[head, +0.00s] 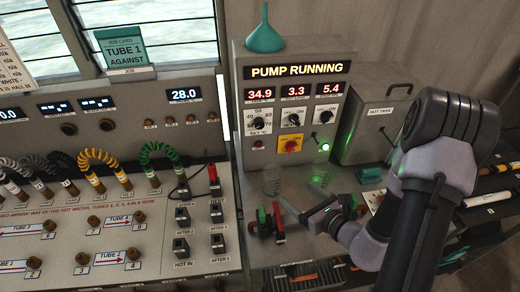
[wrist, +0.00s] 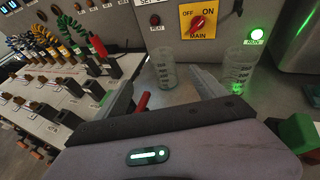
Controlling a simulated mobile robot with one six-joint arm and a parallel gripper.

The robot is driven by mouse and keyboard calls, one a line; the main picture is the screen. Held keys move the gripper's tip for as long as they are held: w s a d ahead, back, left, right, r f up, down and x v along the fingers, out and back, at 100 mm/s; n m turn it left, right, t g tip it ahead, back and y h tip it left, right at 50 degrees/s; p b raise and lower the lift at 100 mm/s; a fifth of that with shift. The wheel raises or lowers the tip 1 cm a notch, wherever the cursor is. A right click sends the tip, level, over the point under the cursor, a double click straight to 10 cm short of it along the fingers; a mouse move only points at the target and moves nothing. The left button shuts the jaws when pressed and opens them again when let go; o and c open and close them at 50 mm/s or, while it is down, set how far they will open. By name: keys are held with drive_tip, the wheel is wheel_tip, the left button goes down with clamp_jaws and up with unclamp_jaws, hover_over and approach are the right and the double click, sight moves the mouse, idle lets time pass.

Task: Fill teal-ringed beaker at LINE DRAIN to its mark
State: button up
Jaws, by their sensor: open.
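Two clear graduated beakers stand at the foot of the pump box. The left beaker (head: 271,181) also shows in the wrist view (wrist: 164,66), and the right beaker (head: 320,174) also shows there (wrist: 239,68). Both look empty; no teal ring or fill mark is distinct on either. My gripper (head: 304,208) is low in front of them. In the wrist view its spread, empty jaws (wrist: 165,88) point toward the left beaker. A red lever (head: 278,222) is beside the jaws. No LINE DRAIN label is readable.
The pump box (head: 240,130) reads PUMP RUNNING, with a green lamp (head: 324,147) lit and a teal funnel (head: 265,36) on top. The hot tank (head: 378,122) stands right. The tube panel (head: 120,225) with coiled hoses is left. A job card (head: 123,48) reads TUBE 1 AGAINST.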

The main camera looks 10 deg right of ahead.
drive_tip(key=shift+w+f+b, duration=0.1)
drive_tip(key=shift+f+b, duration=0.6)
drive_tip(key=shift+b, duration=0.55)
drive_tip(key=b, duration=0.2)
drive_tip(key=shift+f+b, duration=0.15)
drive_tip(key=shift+b, duration=0.15)
drive_tip(key=b, duration=0.4)
drive_tip(key=shift+w+a+f+b, duration=0.25)
drive_tip(key=shift+a+b, duration=0.05)
drive_tip(key=shift+b, duration=0.1)
approach(268, 170)
drive_tip(key=shift+w+a+f+b, duration=0.4)
drive_tip(key=shift+w+a+f, duration=0.05)
drive_tip(key=shift+w+f, duration=0.1)
drive_tip(key=x, duration=0.2)
drive_tip(key=b+x, duration=0.1)
drive_tip(key=x, duration=0.2)
drive_tip(key=shift+w+d+b, duration=0.2)
drive_tip(key=shift+w+b, duration=0.1)
drive_tip(key=shift+w, duration=0.15)
drive_tip(key=shift+r, duration=0.1)
drive_tip(key=c, duration=1.5)
